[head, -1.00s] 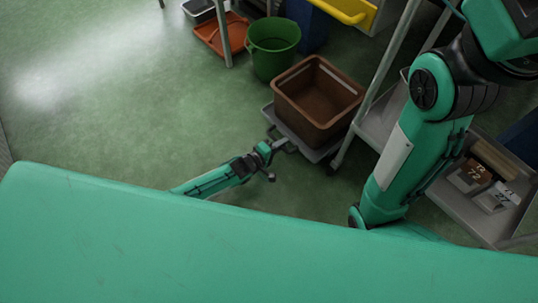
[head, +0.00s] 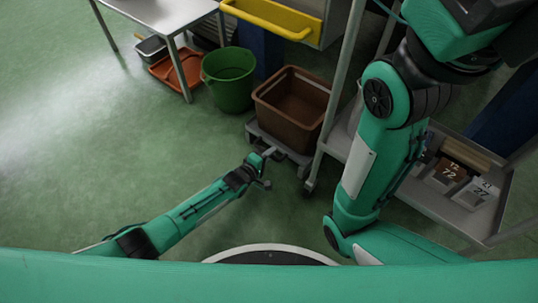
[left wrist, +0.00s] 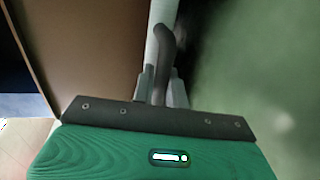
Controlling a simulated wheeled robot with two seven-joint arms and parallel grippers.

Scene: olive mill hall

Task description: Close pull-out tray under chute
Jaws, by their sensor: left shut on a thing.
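The grey pull-out tray (head: 262,135) sits low near the floor, with a brown crate (head: 297,118) standing on it. At its near side a grey handle (head: 270,152) sticks out. My left gripper (head: 263,168) is at this handle, low over the floor. In the left wrist view its fingers (left wrist: 160,92) are shut on the dark curved handle (left wrist: 164,50), beside a brown wall. The back of the tray is hidden by the crate. My right arm comes in from the upper right, but its gripper is not in view.
A grey post with a caster (head: 309,185) stands close to the crate's right. A shelf with numbered boxes (head: 445,173) is further right. A green bucket (head: 229,80), an orange tray (head: 176,72) and a table (head: 165,14) are to the left. The floor at left is clear.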

